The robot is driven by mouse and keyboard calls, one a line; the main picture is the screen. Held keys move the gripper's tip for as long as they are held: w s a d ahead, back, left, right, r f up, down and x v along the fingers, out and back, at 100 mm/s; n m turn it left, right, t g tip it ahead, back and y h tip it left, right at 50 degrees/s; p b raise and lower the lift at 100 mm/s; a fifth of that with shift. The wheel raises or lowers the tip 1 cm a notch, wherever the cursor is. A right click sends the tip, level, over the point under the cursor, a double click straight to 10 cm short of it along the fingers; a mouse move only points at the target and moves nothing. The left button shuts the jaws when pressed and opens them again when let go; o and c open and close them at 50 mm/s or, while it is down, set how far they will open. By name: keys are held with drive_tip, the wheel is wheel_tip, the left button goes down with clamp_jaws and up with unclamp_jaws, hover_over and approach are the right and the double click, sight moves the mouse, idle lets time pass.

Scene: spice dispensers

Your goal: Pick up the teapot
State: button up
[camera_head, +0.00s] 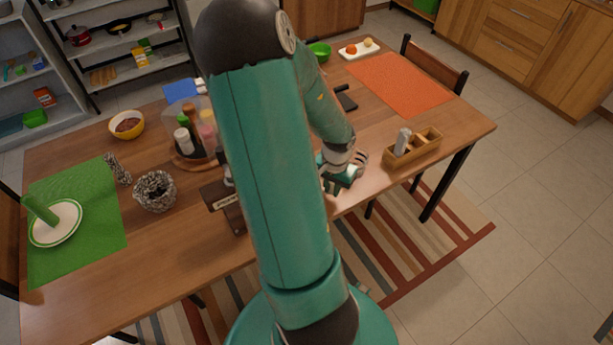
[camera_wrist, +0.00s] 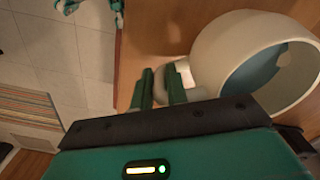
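In the wrist view a cream-white rounded pot (camera_wrist: 225,50), which looks like the teapot, is close at the right. Its wide round opening faces the camera and shows a blue-grey inside. A short pale part sticks out from its left side, by my gripper (camera_wrist: 161,75). In the head view my gripper (camera_head: 338,182) is low over the table's near edge, and my arm hides much of that spot. I cannot make out the teapot clearly there.
The wooden table (camera_head: 180,245) holds a wooden caddy (camera_head: 413,148) to the gripper's right. A spice rack (camera_head: 190,150) and a dark patterned pot (camera_head: 155,191) stand to the left. An orange mat (camera_head: 400,85) lies behind. A yellow bowl (camera_head: 127,124) is farther left.

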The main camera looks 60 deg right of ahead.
clamp_jaws()
drive_tip(key=shift+r, duration=0.25)
